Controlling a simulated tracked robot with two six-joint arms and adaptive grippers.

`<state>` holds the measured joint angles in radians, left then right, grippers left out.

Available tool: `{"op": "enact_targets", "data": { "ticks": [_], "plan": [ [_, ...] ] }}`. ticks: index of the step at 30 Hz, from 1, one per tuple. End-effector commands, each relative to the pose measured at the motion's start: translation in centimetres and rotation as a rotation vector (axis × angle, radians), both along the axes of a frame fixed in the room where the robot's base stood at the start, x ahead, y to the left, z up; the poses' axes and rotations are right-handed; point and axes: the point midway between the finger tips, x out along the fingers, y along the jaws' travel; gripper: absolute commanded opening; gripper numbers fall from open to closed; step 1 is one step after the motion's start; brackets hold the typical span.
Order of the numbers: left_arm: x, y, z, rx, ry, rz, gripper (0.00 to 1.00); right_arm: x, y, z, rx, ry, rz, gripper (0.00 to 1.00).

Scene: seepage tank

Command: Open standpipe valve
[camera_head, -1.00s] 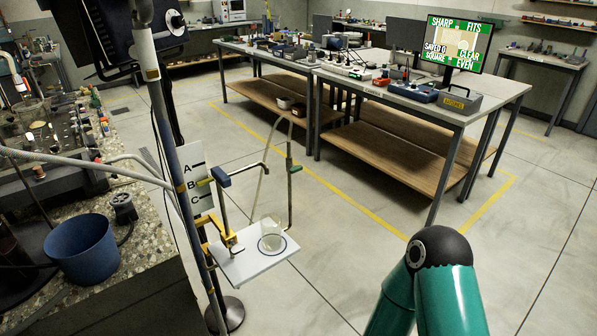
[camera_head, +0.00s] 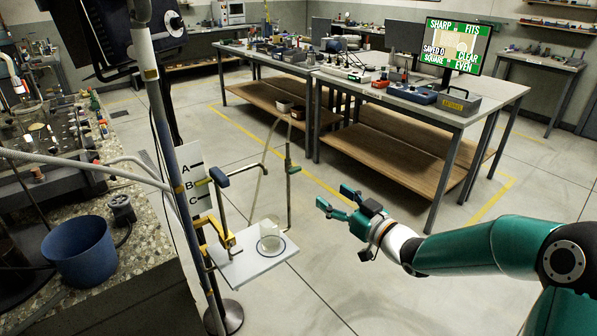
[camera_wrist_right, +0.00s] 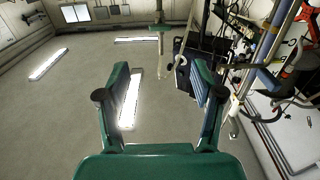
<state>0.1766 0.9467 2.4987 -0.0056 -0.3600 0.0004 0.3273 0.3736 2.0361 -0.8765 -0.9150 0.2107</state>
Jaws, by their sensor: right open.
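A thin upright standpipe (camera_head: 288,190) stands behind the white shelf, with a small green valve handle (camera_head: 295,170) sticking out to the right near its top. The handle also shows in the right wrist view (camera_wrist_right: 161,28), ahead of the fingers and near the top edge. My right gripper (camera_head: 334,197) is open and empty, to the right of the standpipe and apart from it, fingers pointing left. Its two fingers show spread in the right wrist view (camera_wrist_right: 160,82). My left gripper is in neither view.
A white shelf (camera_head: 240,268) holds a clear beaker (camera_head: 269,238). A blue-ended lever (camera_head: 220,176) stands by the A-B-C board (camera_head: 190,185). A blue bucket (camera_head: 84,250) sits on the left bench. Workbenches (camera_head: 415,165) stand behind; the floor between is clear.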

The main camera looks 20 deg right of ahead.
Motion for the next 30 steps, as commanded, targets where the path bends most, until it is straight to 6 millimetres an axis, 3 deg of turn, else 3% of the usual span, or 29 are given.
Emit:
{"op": "enact_targets", "data": {
  "ticks": [12,18,30],
  "plan": [
    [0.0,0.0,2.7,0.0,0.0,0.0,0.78,8.5,3.2,0.1,0.002,0.004,0.001,0.67],
    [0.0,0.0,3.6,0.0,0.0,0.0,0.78,11.6,4.3,0.0,0.001,0.004,0.0,0.67],
    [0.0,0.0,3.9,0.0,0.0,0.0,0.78,13.2,4.8,-0.1,0.002,0.004,-0.002,0.67]
  ]
}}
